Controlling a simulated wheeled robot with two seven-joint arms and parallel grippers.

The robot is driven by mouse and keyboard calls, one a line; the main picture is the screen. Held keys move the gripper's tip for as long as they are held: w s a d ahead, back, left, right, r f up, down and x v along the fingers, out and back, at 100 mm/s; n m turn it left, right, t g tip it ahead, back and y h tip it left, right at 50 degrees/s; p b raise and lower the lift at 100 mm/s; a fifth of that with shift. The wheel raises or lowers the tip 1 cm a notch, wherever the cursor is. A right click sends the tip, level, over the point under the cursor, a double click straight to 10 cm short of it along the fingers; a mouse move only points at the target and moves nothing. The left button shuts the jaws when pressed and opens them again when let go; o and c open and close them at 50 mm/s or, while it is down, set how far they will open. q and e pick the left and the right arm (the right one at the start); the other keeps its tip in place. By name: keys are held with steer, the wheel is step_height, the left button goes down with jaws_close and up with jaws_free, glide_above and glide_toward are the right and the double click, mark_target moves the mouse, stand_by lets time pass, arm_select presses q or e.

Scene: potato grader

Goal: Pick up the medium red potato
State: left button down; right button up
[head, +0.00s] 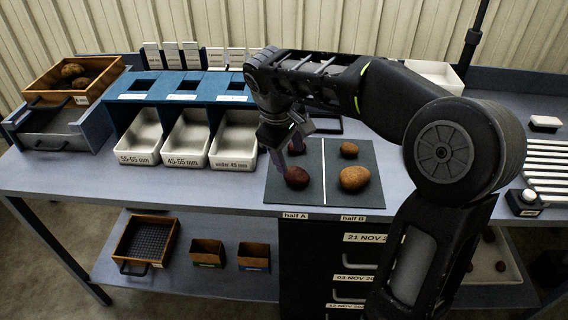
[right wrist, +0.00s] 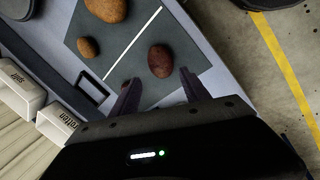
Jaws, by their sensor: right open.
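The red potato (head: 297,178) is dark reddish and lies on half A, the left half of the dark mat (head: 318,195). In the right wrist view the red potato (right wrist: 160,61) lies just beyond the fingertips, near the gap between them. My right gripper (head: 288,158) is above and slightly behind it, pointing down. Its two fingers (right wrist: 160,92) are apart, with nothing between them. Whether a finger touches the potato I cannot tell. My left gripper is not in view.
Half B holds a large tan potato (head: 354,179) and a small brown potato (head: 349,150). White size bins (head: 187,143) stand left of the mat under a blue rack (head: 175,93). A wooden crate (head: 100,88) with potatoes is at far left. White rollers (head: 535,165) are at right.

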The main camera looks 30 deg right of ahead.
mark_target(295, 171)
steer(key=shift+w, duration=0.1)
steer(key=shift+x, duration=1.3)
steer(key=x, duration=0.1)
steer(key=p+x, duration=0.1)
steer(key=x, duration=0.3)
steer(key=shift+s+f, duration=0.1)
steer(key=shift+s, duration=0.15)
steer(key=shift+c, duration=0.3)
jaws_close()
